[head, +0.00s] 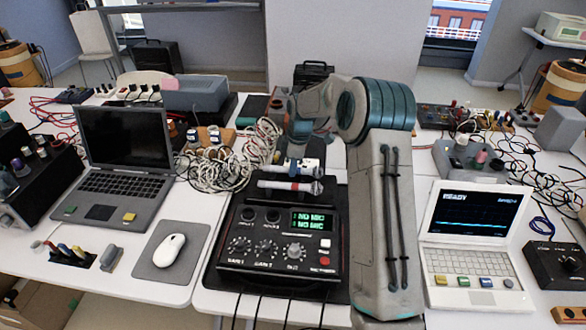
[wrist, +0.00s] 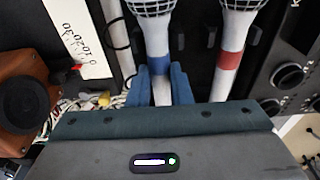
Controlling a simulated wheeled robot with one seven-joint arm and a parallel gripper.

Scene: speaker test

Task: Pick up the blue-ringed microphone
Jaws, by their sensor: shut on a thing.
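The blue-ringed microphone (wrist: 157,40) has a silver mesh head, a pale body and a blue band; in the head view it (head: 307,167) lies behind the red-ringed one, partly hidden by my gripper. My gripper (wrist: 165,84) is shut on its body just below the blue ring, one blue finger on each side. In the head view my gripper (head: 297,157) reaches down on it from behind. The red-ringed microphone (wrist: 231,60) lies parallel beside it, apart from my fingers; it also shows in the head view (head: 275,185). Whether the held microphone is lifted, I cannot tell.
A black mixer (head: 280,241) with knobs and a "NO MIC" display stands in front of the microphones. A laptop (head: 118,165) and mouse (head: 170,248) are left. A white "READY" device (head: 470,250) is right of my arm. Tangled cables (head: 215,170) lie left of my gripper.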

